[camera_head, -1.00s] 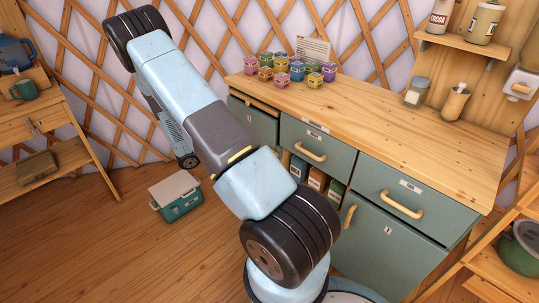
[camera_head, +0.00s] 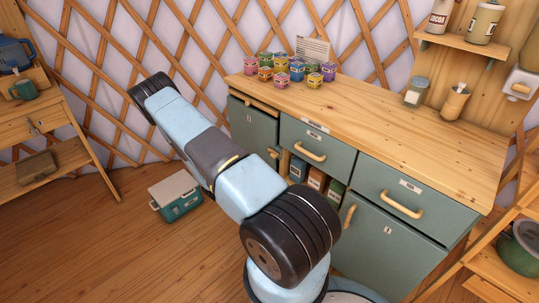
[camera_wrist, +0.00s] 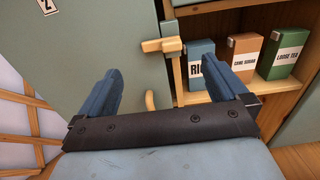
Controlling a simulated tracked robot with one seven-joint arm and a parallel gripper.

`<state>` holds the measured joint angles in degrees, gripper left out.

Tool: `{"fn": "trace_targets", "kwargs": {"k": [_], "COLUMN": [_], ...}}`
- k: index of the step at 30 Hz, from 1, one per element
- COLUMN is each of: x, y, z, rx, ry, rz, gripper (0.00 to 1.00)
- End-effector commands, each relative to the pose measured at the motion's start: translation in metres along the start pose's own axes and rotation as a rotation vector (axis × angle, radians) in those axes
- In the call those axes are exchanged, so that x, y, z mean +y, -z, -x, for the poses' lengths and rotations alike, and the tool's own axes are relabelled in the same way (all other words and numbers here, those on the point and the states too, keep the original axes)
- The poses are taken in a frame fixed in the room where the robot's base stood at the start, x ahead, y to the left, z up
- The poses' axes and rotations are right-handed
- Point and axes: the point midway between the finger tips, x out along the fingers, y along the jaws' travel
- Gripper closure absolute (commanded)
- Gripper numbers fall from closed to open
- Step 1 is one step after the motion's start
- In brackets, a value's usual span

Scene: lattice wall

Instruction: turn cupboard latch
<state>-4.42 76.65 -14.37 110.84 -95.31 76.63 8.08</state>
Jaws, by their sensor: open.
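The cupboard latch (camera_wrist: 161,46) is a small pale wooden bar, lying roughly level across the edge of a grey-green cupboard door (camera_wrist: 105,35) in the wrist view. The door looks shut. In the head view the door (camera_head: 252,130) is at the left end of the counter, and a pale piece (camera_head: 273,153) shows at its right edge. A curved wooden handle (camera_wrist: 150,100) is lower on the door. My gripper (camera_wrist: 170,78) is open and empty, its blue fingers apart. The latch appears between and beyond the fingertips, with no contact visible. My arm hides the gripper in the head view.
An open shelf beside the latch holds several boxes (camera_wrist: 243,58). Drawers (camera_head: 318,150) and another door (camera_head: 385,240) are to the right. Small colored tins (camera_head: 282,70) stand on the counter. A teal cool box (camera_head: 176,195) is on the floor at left.

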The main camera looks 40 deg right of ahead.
Motion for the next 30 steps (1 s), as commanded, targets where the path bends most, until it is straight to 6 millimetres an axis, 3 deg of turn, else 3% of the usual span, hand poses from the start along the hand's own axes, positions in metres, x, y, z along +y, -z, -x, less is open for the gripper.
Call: {"fn": "trace_targets", "kwargs": {"k": [9,15,21,30], "x": [-0.001,0.000,0.000,0.000], "y": [0.000,0.000,0.000,0.000], "z": [-0.057,-0.084,-0.097,-0.099], "rx": [0.000,0.001,0.001,0.001], "ry": [0.003,0.002,0.000,0.000], "rz": [-0.002,-0.001,-0.001,-0.001], "gripper": [0.00,0.00,0.00,0.00]}}
